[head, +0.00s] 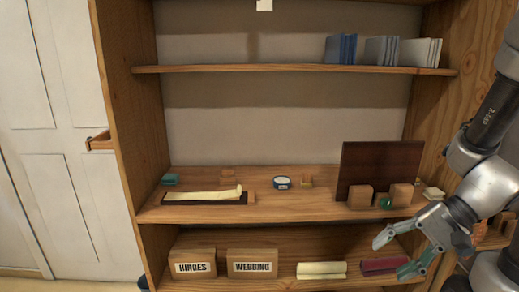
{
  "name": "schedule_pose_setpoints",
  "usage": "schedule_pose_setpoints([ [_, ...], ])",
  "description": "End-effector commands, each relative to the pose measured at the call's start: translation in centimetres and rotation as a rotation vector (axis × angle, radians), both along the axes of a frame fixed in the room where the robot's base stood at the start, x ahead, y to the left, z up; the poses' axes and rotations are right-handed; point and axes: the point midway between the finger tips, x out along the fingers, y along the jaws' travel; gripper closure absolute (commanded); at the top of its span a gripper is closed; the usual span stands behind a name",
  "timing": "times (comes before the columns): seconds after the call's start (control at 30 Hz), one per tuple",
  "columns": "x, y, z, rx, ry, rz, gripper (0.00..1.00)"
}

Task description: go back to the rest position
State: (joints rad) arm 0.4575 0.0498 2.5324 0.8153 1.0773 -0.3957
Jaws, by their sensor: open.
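My gripper (392,252) is at the lower right of the head view, at the end of my arm. Its two fingers are spread apart with nothing between them. It hangs in front of the shelf unit, at about the height of the lower shelf. One finger overlaps the dark red bundle (378,266) in the picture; I cannot tell how far apart they are in depth.
Books (382,50) stand on top. The middle shelf has bare room between tray and board.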

Motion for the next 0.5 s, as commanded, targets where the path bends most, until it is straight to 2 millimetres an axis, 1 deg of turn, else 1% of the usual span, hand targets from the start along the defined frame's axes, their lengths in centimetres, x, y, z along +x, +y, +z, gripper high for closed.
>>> schedule_pose_setpoints([
  [0.03, -1.2, -1.6, 0.7, -0.118, 0.008, 0.063, 0.42],
  [0.07, -1.9, -2.8, 1.1, -0.194, 0.015, 0.095, 0.42],
  [0.1, -2.4, -4.4, 1.8, -0.294, 0.009, 0.134, 0.42],
  [0.17, -2.7, -6.6, 3.3, -0.440, -0.026, 0.189, 0.42],
  [0.2, -2.6, -7.9, 4.5, -0.532, -0.066, 0.226, 0.42],
  [0.27, -2.3, -9.4, 6.6, -0.655, -0.141, 0.287, 0.42],
  [0.3, -2.1, -10.1, 8.0, -0.723, -0.201, 0.333, 0.42],
  [0.4, -1.8, -10.4, 11.1, -0.834, -0.337, 0.415, 0.42],
  [0.5, -1.8, -9.3, 13.1, -0.862, -0.446, 0.437, 0.42],
])
